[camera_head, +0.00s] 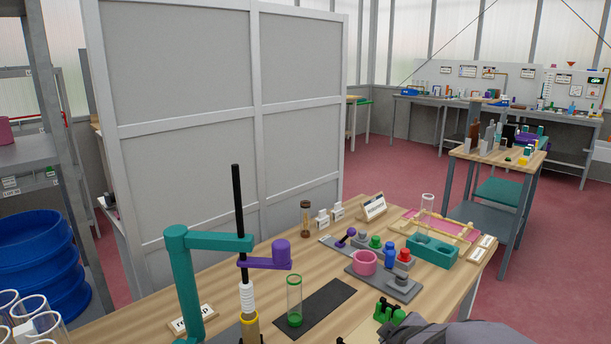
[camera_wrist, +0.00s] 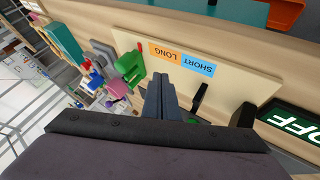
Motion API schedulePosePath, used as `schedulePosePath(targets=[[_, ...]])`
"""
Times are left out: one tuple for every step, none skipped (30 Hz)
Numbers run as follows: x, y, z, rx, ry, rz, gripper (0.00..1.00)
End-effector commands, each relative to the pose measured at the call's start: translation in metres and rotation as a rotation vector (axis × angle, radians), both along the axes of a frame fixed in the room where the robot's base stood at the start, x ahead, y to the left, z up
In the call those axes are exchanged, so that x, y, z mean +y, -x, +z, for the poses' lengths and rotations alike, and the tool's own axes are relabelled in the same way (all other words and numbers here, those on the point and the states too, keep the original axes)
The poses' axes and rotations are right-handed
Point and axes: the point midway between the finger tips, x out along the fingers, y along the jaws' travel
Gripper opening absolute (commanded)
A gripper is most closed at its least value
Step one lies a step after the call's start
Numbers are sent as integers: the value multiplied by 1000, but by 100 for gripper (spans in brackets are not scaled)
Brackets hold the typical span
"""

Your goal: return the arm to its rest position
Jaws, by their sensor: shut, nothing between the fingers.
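My gripper (camera_wrist: 160,95) shows in the wrist view with its dark fingers together and nothing between them. It is over or near a pale board with an orange LONG label (camera_wrist: 165,52) and a blue SHORT label (camera_wrist: 198,64). A green clip-like piece (camera_wrist: 130,65) is just left of the fingertips in that view; I cannot tell the exact gap. In the head view only a grey part of my arm shows at the bottom right edge; the fingers are not visible there. No rest position is marked in either view.
The wooden bench holds a teal stand (camera_head: 185,285), a black rod (camera_head: 238,205) with a purple arm, a glass tube (camera_head: 294,300), a pink cup (camera_head: 365,263) and a teal tray (camera_head: 432,250). A green OFF sign (camera_wrist: 296,124) is near my gripper. A grey partition (camera_head: 190,75) stands behind.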

Motion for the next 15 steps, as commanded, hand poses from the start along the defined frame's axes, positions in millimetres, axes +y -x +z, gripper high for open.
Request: schedulePosePath(targets=[[-2,28,-11,80,-39,-88,0],[-4,45,-19,131,-62,-143,0],[-4,68,-28,197,-94,-213,0],[-3,85,-34,246,-116,-261,0],[-2,102,-39,294,-138,-308,0],[1,125,-46,356,-166,-366,0],[3,141,-50,400,-186,-408,0],[7,157,-54,444,-204,-446,0],[12,178,-58,500,-227,-494,0],[16,193,-60,541,-244,-529,0],[20,208,-62,583,-262,-563,0],[26,228,-64,639,-283,-607,0],[32,243,-65,681,-299,-639,0],[37,258,-66,724,-315,-669,0],[37,257,-46,726,-317,-673,0]])
